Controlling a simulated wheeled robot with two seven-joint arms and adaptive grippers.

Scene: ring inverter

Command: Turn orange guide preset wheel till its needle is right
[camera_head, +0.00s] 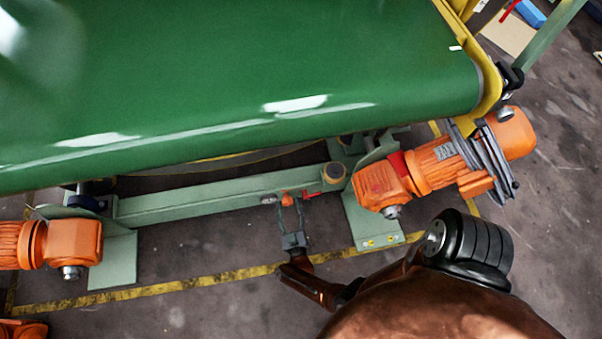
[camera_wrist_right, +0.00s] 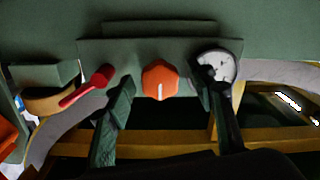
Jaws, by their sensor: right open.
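The orange preset wheel (camera_wrist_right: 160,80) is a faceted knob on the green beam, with a white mark pointing down in the right wrist view. It shows small in the head view (camera_head: 287,198). My right gripper (camera_wrist_right: 166,88) is open, with one finger on each side of the wheel; I cannot tell whether they touch it. In the head view the right gripper (camera_head: 290,205) reaches up to the beam. A round white-faced gauge (camera_wrist_right: 222,66) sits right of the wheel, partly covered by a finger; its needle is too small to read surely. My left gripper is not in view.
A red lever (camera_wrist_right: 88,86) juts out left of the wheel, close to a finger. The green conveyor belt (camera_head: 230,80) lies above the beam (camera_head: 200,200). Orange motors stand at the right (camera_head: 430,165) and left (camera_head: 60,242).

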